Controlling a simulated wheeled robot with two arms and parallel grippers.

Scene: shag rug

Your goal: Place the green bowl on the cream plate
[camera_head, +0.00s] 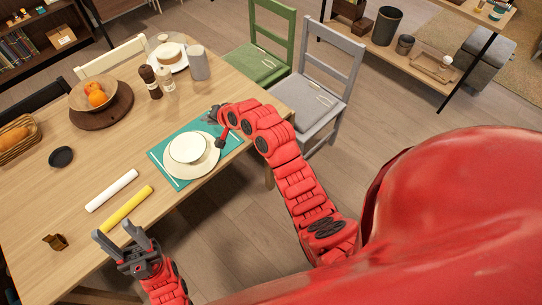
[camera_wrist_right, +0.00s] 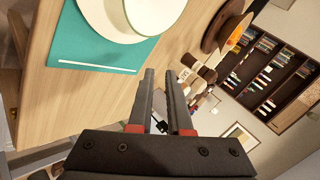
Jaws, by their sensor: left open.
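The bowl (camera_head: 187,148), pale inside with a thin green rim, sits upright on the cream plate (camera_head: 205,164), over its upper-left part. The plate lies on a teal placemat (camera_head: 171,176) on the wooden table. In the right wrist view, the bowl (camera_wrist_right: 152,14) and plate (camera_wrist_right: 96,16) are cut off by the top edge. My right gripper (camera_head: 214,116) is at the mat's far side, beyond the bowl and apart from it; its fingers (camera_wrist_right: 160,74) are parted and empty. My left gripper (camera_head: 115,232) is open and empty over the table's near edge.
White (camera_head: 112,190) and yellow (camera_head: 127,205) rolls lie left of the mat. A dark small dish (camera_head: 61,157), fruit bowl (camera_head: 83,98), mills (camera_head: 150,82) and grey canister (camera_head: 199,62) stand farther back. Green (camera_head: 257,62) and grey (camera_head: 308,104) chairs are beyond the table's right edge.

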